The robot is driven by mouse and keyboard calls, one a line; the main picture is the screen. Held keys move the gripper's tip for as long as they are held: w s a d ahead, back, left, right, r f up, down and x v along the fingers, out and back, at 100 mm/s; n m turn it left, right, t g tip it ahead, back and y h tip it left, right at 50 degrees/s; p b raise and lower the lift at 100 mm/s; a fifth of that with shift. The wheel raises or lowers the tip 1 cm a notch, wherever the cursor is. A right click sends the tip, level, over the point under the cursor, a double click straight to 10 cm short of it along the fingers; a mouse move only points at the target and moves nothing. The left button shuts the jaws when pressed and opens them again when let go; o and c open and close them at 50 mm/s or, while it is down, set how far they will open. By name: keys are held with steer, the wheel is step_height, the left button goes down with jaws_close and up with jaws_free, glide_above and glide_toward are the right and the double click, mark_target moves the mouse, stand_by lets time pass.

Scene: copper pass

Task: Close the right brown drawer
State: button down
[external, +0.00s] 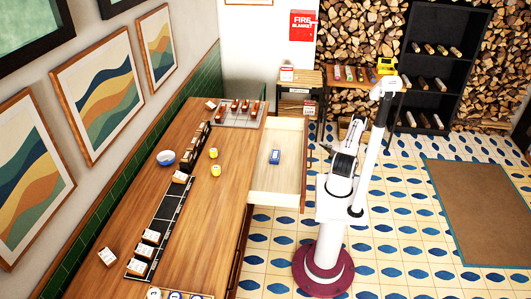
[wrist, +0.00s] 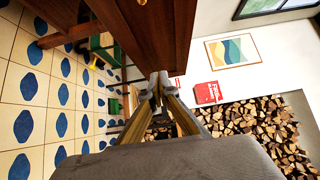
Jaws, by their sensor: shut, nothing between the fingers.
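The right brown drawer (external: 262,195) is pulled well out from the long wooden counter in the external view. Its pale inside shows, with a blue item (external: 275,156) lying in it. My gripper (external: 329,149) is to the right of the drawer, outside its front. In the wrist view my gripper (wrist: 158,84) is shut with nothing between the fingers. A brown wooden panel (wrist: 150,30), which looks like the drawer front, is just above the fingertips there. I cannot tell whether the fingertips touch it.
The counter (external: 223,200) holds a blue bowl (external: 166,158), yellow cups (external: 215,170) and several small boxes. A small wooden stand (external: 297,104) is behind the drawer. A black shelf (external: 440,65) and stacked firewood stand at the back.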

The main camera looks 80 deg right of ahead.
steer(key=w+d, duration=0.5)
steer(key=w, duration=0.4)
steer(key=shift+w, duration=0.1)
stand_by(0.6)
glide_above(264, 142)
steer(key=shift+s, duration=0.45)
steer(key=shift+w, duration=0.35)
